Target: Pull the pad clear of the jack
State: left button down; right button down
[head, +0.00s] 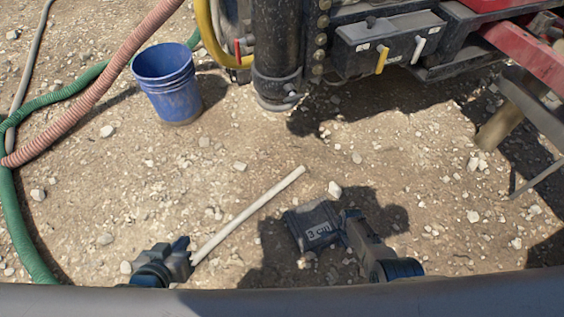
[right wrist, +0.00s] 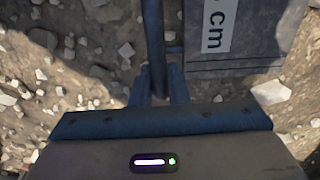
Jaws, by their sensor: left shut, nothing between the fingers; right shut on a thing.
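The pad is a dark square block (head: 311,219) with a white label that reads "3 cm". It is in the lower middle of the head view, well apart from the jack. I cannot tell whether it touches the ground. My right gripper (head: 346,220) is at the pad's right side. In the right wrist view the right gripper (right wrist: 158,92) is shut on a thin dark bar (right wrist: 153,35) beside the pad (right wrist: 235,62), seemingly its handle. The jack, a thick black upright cylinder (head: 277,45), stands at the top centre. My left gripper (head: 184,248) is shut and empty at the lower left.
A pale stick (head: 250,212) lies on the stony ground by my left gripper. A blue bucket (head: 168,88), a green hose (head: 20,225) and a pink hose (head: 100,82) are at the left. A control box with levers (head: 388,42) is at the top right. The ground between pad and jack is open.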

jog(key=shift+s, duration=0.1)
jog(key=c, duration=0.9)
grip_release()
